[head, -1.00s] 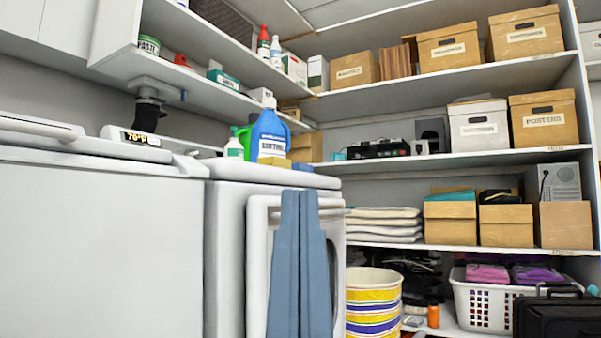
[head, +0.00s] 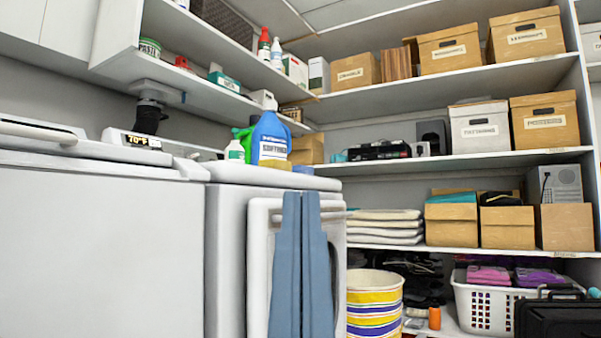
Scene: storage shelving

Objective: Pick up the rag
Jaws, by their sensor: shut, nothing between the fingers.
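A blue cloth (head: 303,265), which looks like the rag, hangs in long folds down the front of the white front-loading machine (head: 228,255). It lies over the machine's door, near the door's top edge, and its lower end is cut off by the picture's bottom edge. My gripper is not in the head view, so its place relative to the cloth does not show.
A blue detergent bottle (head: 270,138) and smaller bottles stand on the machine. A striped bin (head: 374,300), a white basket (head: 480,305) and a black case (head: 555,316) stand to the right. Shelves hold boxes and folded towels (head: 385,227).

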